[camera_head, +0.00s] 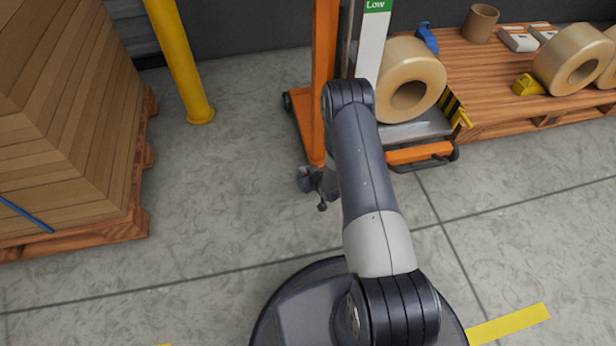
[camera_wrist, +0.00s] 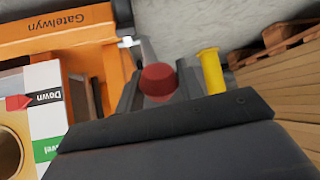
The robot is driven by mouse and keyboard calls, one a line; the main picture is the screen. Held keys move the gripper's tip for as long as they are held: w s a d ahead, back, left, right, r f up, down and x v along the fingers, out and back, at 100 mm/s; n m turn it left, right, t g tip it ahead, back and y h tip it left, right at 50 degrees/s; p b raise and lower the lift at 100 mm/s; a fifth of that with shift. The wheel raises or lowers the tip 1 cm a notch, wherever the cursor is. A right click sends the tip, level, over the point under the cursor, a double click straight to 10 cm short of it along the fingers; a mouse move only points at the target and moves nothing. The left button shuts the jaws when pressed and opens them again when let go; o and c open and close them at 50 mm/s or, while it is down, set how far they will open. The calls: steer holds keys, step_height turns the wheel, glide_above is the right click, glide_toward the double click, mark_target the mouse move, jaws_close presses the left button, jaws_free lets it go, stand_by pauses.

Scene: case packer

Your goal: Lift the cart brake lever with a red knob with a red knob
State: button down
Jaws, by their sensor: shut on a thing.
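The red knob (camera_wrist: 158,80) of the brake lever sits between the two fingers of my gripper (camera_wrist: 157,92) in the wrist view. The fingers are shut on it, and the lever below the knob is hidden. In the head view my gripper (camera_head: 314,181) is low, at the near foot of the orange cart (camera_head: 325,75), largely hidden by my arm. The orange cart also fills the upper left of the wrist view (camera_wrist: 60,35), lettered "Gatelwyn".
A large tan roll (camera_head: 425,62) rests on the cart's platform. A wooden pallet deck (camera_head: 485,85) with more rolls stands at the right. A yellow post (camera_head: 180,60) and a pallet of stacked cardboard (camera_head: 70,120) stand at the left. Open floor (camera_head: 230,190) lies between.

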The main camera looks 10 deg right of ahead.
steer(key=shift+w+r, duration=0.2)
steer(key=shift+w, duration=0.05)
steer(key=c, duration=1.3)
jaws_free()
steer(key=o, duration=0.4)
steer(key=shift+s+f, duration=0.1)
steer(key=shift+c, duration=0.2)
steer(key=p+v, duration=0.3)
steer(key=v, duration=0.7)
steer(key=shift+s+r, duration=0.2)
steer(key=shift+s, duration=0.2)
steer(key=b+x, duration=0.3)
steer(key=x, duration=0.8)
steer(key=shift+d, duration=0.1)
steer(key=shift+s, duration=0.15)
